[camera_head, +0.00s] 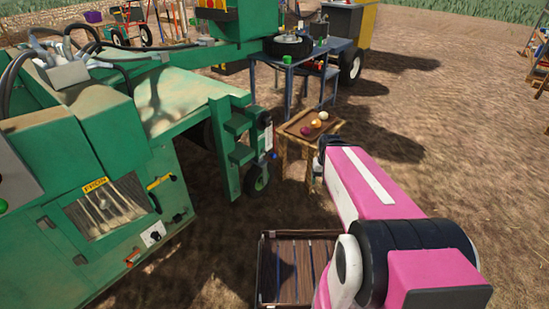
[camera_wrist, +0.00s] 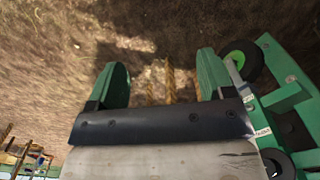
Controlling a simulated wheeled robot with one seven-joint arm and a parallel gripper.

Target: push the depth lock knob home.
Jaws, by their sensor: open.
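In the head view, the green machine's rear post (camera_head: 228,150) carries a small wheel (camera_head: 259,178). Beside the post is a small blue and red fitting (camera_head: 273,155), which may be the depth lock knob; it is too small to be sure. A black knob on a white plate (camera_head: 154,235) sits low on the machine's side panel.
A slatted crate (camera_head: 262,270) is on the ground below the arm. A blue table (camera_head: 330,50) stands farther back. Open soil lies at the right.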

